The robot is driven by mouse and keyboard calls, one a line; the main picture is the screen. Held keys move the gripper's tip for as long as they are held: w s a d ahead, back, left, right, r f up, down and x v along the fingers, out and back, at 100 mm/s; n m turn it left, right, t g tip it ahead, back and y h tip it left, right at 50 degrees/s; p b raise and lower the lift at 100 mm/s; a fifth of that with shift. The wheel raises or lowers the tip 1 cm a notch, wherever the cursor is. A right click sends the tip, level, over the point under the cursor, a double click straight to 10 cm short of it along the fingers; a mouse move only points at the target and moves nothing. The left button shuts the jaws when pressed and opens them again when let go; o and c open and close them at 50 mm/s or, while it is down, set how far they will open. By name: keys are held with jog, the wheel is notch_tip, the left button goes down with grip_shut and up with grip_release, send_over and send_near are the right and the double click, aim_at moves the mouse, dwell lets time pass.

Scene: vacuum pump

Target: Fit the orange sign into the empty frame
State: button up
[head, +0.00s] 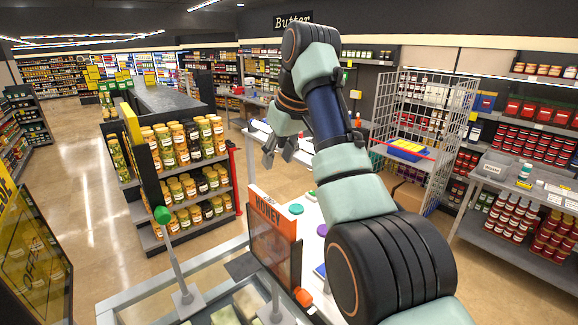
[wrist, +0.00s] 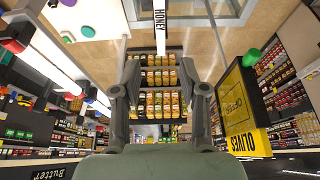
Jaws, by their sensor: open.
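The orange sign (head: 273,206), marked HONEY, tops a dark upright panel (head: 272,246) on the near counter in the head view. In the wrist view a narrow strip marked HONEY (wrist: 160,16) shows beyond my fingers, at the top. My gripper (head: 279,150) is at the end of my raised arm, above and apart from the sign. Its two fingers (wrist: 163,88) are spread in the wrist view, with nothing between them. I cannot clearly pick out an empty frame. A slim black upright panel with a yellow edge (head: 143,152) stands left of the sign.
A post with a green knob (head: 163,215) stands at the left of the counter. A yellow OLIVES sign (wrist: 240,105) stands at the right in the wrist view. A shelf of jars (head: 190,185) is behind, and a wire rack (head: 425,125) is to the right.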

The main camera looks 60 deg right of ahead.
jog(key=shift+p+v, duration=1)
jog(key=shift+v, duration=0.2)
jog(key=shift+w, duration=0.15)
jog(key=w+a+f+n+t, duration=0.2)
jog(key=w+a+f+t, duration=0.1)
jog(key=w+a+f, duration=1.1)
jog(key=a+f+t, duration=0.2)
jog(key=a+f, duration=0.7)
jog(key=a, duration=0.4)
jog(key=s+a+f+n+t, duration=0.1)
jog(key=s+a+f+t, duration=0.1)
jog(key=s+a, duration=0.6)
jog(key=s+a+f+n+t+y, duration=0.1)
jog(key=s+a, duration=0.6)
jog(key=a, duration=0.5)
jog(key=shift+s+a+f+n+t+y, duration=0.3)
jog(key=shift+s+a+f+n+t, duration=0.05)
jog(key=shift+s+n+t, duration=0.05)
